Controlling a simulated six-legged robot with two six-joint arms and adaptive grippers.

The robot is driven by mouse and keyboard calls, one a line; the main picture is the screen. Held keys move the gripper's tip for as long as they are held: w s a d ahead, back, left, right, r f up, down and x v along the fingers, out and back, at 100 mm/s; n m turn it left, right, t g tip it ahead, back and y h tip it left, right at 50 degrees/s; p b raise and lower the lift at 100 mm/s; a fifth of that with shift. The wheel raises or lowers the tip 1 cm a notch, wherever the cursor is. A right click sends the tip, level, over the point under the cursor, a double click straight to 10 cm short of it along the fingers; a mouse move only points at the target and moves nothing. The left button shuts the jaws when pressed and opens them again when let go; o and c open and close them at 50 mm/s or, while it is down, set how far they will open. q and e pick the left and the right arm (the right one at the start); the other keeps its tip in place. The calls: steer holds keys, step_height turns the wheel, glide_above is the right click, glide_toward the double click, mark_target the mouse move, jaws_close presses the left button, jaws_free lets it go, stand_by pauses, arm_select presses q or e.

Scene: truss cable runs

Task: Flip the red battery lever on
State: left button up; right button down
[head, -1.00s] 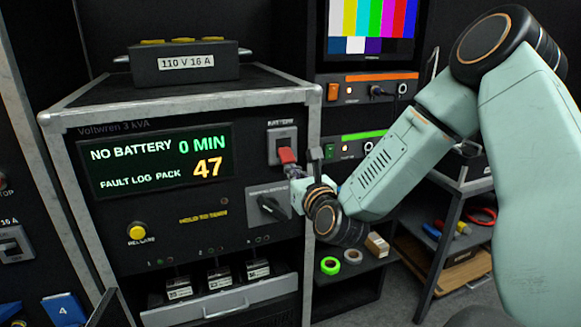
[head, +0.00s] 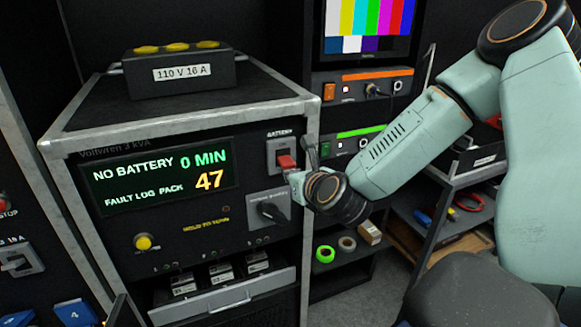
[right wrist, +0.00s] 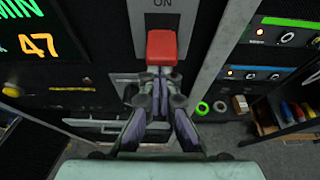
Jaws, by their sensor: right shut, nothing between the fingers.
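The red battery lever (head: 287,161) sticks out of its pale plate (head: 273,150) at the upper right of the unit's front panel. In the right wrist view the red lever (right wrist: 161,47) stands just below the word ON. My right gripper (head: 292,176) is at the lever's lower end, with its arm coming in from the right. In the right wrist view its fingers (right wrist: 160,88) are closed together right under the red handle, with nothing between them. I cannot tell whether they touch it. The display (head: 160,178) reads NO BATTERY, 0 MIN. My left gripper is not in view.
A black 110 V box (head: 180,72) stands on top of the unit. A rack with an orange rocker switch (head: 329,92) is to the right. Tape rolls (head: 325,254) lie on a low shelf.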

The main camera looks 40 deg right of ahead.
mark_target(291, 165)
steer(key=r+g+p, duration=0.1)
steer(key=p, duration=0.1)
steer(key=r+g+p, duration=0.1)
steer(key=r+p, duration=0.1)
steer(key=shift+s+d+g+y, duration=0.2)
steer(key=shift+g+y, duration=0.1)
steer(key=shift+y, duration=0.1)
steer(key=shift+w+a+r+g+p, duration=0.1)
steer(key=shift+g+p, duration=0.2)
steer(key=shift+p, duration=0.3)
steer(key=shift+f, duration=0.3)
steer(key=shift+r, duration=0.35)
steer(key=shift+r+p, duration=0.5)
steer(key=shift+w, duration=0.1)
